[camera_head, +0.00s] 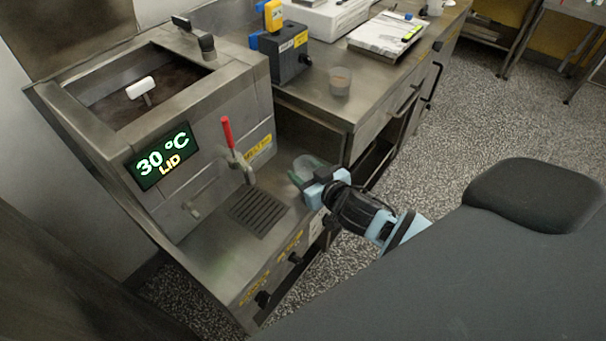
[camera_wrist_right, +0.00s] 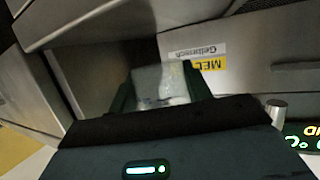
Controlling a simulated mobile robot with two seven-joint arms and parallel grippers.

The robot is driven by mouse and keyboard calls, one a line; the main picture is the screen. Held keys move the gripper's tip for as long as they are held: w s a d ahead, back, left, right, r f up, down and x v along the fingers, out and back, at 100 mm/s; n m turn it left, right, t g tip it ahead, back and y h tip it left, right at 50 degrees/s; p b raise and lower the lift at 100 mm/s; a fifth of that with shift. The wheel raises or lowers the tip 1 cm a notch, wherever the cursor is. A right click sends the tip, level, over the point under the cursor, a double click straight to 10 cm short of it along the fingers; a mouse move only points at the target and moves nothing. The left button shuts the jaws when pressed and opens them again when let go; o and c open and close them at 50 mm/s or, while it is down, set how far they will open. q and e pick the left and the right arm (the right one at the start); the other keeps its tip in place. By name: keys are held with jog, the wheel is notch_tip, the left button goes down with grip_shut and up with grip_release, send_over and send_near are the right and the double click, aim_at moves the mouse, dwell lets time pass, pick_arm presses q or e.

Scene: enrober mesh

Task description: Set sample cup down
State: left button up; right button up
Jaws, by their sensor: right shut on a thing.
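A clear sample cup (camera_head: 306,167) is held at the right end of the machine's front ledge, beside the drip grate. My right gripper (camera_head: 308,178) is shut on it, with a green finger showing at the cup's side. In the right wrist view the cup (camera_wrist_right: 162,82) stands between the two dark green fingers (camera_wrist_right: 160,92). Its base is hard to see, so I cannot tell whether it touches the steel. My left gripper is not in view.
The steel machine (camera_head: 200,200) has a red-handled tap (camera_head: 228,135), a grate (camera_head: 258,212) and a display reading 30 °C LID (camera_head: 163,157). A second clear cup (camera_head: 340,80) stands on the counter (camera_head: 330,105) behind. Bare ledge (camera_head: 205,255) lies left of the grate.

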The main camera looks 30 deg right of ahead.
aim_at(303, 176)
jog(key=shift+w+d+f, duration=0.1)
jog(key=shift+w+d, duration=0.1)
jog(key=shift+w, duration=0.85)
jog(key=shift+f+b, duration=0.4)
jog(key=shift+f, duration=1.35)
jog(key=shift+f, duration=0.2)
jog(key=o, duration=1)
